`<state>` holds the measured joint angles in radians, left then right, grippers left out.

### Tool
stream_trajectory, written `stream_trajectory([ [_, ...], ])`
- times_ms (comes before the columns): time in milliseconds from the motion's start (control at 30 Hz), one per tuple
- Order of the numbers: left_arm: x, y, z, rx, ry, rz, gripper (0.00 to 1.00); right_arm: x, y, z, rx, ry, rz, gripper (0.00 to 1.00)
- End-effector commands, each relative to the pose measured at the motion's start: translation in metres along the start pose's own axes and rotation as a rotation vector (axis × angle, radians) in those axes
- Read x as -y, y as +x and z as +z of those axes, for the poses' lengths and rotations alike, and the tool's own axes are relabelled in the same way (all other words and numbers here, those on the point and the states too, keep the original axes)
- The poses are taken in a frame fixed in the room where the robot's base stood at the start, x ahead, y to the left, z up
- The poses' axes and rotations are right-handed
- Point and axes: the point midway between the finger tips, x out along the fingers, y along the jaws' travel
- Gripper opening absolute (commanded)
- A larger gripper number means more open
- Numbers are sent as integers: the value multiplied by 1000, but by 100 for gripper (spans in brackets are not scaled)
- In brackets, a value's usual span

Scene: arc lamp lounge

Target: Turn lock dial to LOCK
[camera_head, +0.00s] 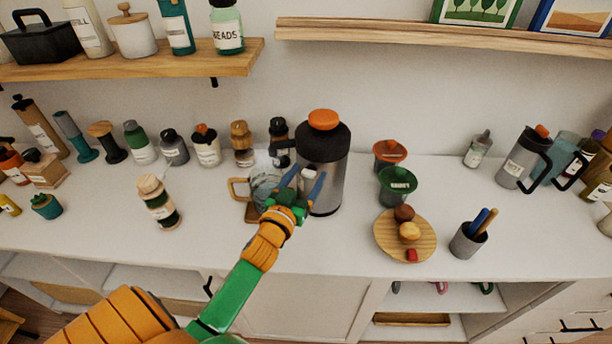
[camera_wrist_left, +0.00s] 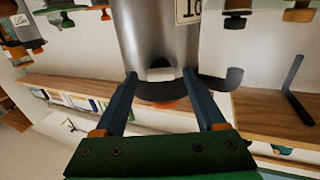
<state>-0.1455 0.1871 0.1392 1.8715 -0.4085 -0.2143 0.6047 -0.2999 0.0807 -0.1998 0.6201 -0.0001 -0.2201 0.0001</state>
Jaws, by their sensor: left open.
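A tall steel dispenser (camera_head: 325,165) with a dark top and an orange cap (camera_head: 323,120) stands on the white counter, and its steel body fills the upper middle of the left wrist view (camera_wrist_left: 155,30). A small pale block (camera_wrist_left: 160,74), possibly the lock dial, sits on its surface; any LOCK marking is unreadable. My left gripper (camera_head: 304,184) is open in front of the dispenser. In the left wrist view its blue fingers (camera_wrist_left: 160,84) stand either side of the pale block, with visible gaps; I cannot tell whether they touch it. My right gripper is not in view.
A glass jug (camera_head: 265,185) with a wooden handle stands just left of the dispenser. Orange and green cups (camera_head: 397,184), a round wooden board (camera_head: 390,238) and a grey utensil cup (camera_head: 467,241) stand to the right. The front counter between the striped bottle and my arm is clear.

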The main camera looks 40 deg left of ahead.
Motion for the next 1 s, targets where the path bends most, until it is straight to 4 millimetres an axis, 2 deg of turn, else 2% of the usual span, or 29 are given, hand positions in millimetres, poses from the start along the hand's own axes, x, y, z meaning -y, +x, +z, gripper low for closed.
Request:
stream_trajectory([
  [33, 0, 0, 0, 0, 0, 0, 70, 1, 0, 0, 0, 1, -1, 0],
  [200, 0, 0, 0, 1, 0, 0, 24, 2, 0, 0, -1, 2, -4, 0],
  [300, 0, 0, 0, 1, 0, 0, 0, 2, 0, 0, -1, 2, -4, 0],
  [667, 0, 0, 0, 1, 54, -1, 0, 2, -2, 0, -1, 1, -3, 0],
  [1000, -1, 0, 0, 2, 313, -2, 0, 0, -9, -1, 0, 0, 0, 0],
])
